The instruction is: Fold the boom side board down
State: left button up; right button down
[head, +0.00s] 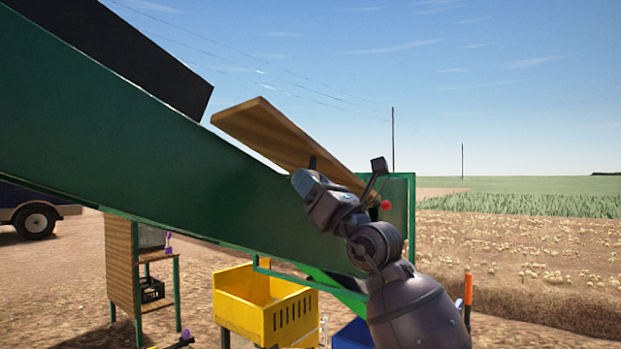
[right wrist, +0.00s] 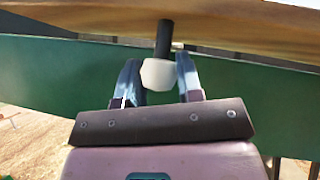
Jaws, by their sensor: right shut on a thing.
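The wooden side board (head: 275,132) slants along the upper edge of the green boom (head: 140,150). In the right wrist view the board (right wrist: 215,22) crosses the top, with a dark stem and pale knob (right wrist: 157,74) below it. My right gripper (head: 307,180) is at the board's lower edge near its right end. In the right wrist view its fingers (right wrist: 158,80) are shut on the pale knob, one on each side. In the head view the gripper hides the knob. My left gripper is not in view.
A black panel (head: 125,50) stands above the boom at upper left. A red knob (head: 386,205) is close to my right wrist. Below are a yellow crate (head: 262,305), a blue crate (head: 352,335) and a wooden stand (head: 120,262). Open field lies to the right.

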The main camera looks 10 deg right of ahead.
jog(key=shift+a+f+m+t, duration=0.35)
jog(key=shift+f+m+t, duration=0.1)
jog(key=shift+t, duration=0.55)
jog(key=shift+a+f+m+t+h, duration=0.25)
jog(key=shift+t+h, duration=0.25)
jog(key=shift+t, duration=0.3)
jog(key=c, duration=1.2)
grip_release()
jog(key=o, duration=0.4)
jog(key=shift+a, duration=0.1)
jog(key=shift+f, duration=0.15)
jog(key=shift+w, duration=0.1)
jog(key=shift+f, duration=0.1)
